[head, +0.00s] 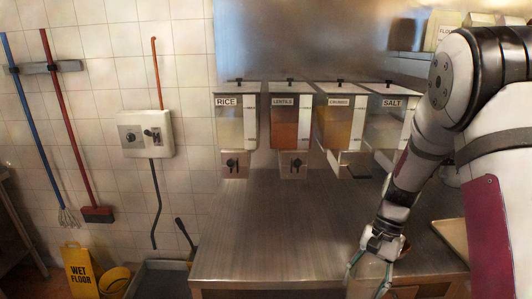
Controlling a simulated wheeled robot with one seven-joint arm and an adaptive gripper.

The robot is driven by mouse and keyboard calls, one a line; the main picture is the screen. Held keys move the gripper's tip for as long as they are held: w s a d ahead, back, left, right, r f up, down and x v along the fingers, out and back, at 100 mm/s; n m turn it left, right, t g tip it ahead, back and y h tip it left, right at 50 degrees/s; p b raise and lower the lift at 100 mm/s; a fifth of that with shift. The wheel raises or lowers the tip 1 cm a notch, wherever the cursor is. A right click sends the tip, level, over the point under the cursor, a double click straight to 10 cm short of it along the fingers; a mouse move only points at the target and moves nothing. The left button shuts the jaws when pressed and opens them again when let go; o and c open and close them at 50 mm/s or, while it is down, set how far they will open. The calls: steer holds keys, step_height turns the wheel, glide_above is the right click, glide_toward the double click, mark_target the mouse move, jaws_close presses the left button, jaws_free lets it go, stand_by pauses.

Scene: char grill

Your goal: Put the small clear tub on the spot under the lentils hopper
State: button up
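The lentils hopper (290,125) hangs on the back wall, second from the left, with a reddish-orange fill and a label. Its dispensing outlet (292,165) is below it. The counter spot (291,195) under it looks bare. My gripper (368,282) is at the front right of the counter, pointing down, well to the right of and nearer than the lentils hopper. Its two greenish fingers stand apart, but their tips run to the bottom edge of the picture.
The rice hopper (236,125), an orange-filled hopper (338,125) and the salt hopper (388,125) hang alongside. The steel counter (260,235) is clear at left and middle. A board (452,235) lies at right. A wet floor sign (80,272) stands at lower left.

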mark_target(332, 277)
steer(key=w+a+n+h, duration=0.1)
steer(key=w+n, duration=0.1)
steer(key=w, duration=0.1)
steer(key=w+a+f+n+g+h, duration=0.1)
steer(key=w+n, duration=0.2)
steer(key=w+a+n, duration=0.2)
steer(key=n, duration=0.1)
steer(key=shift+w+f+h, duration=0.4)
steer(key=shift+w+a+f+n, duration=0.1)
steer(key=shift+w+a+n, duration=0.25)
steer(key=shift+n, duration=0.15)
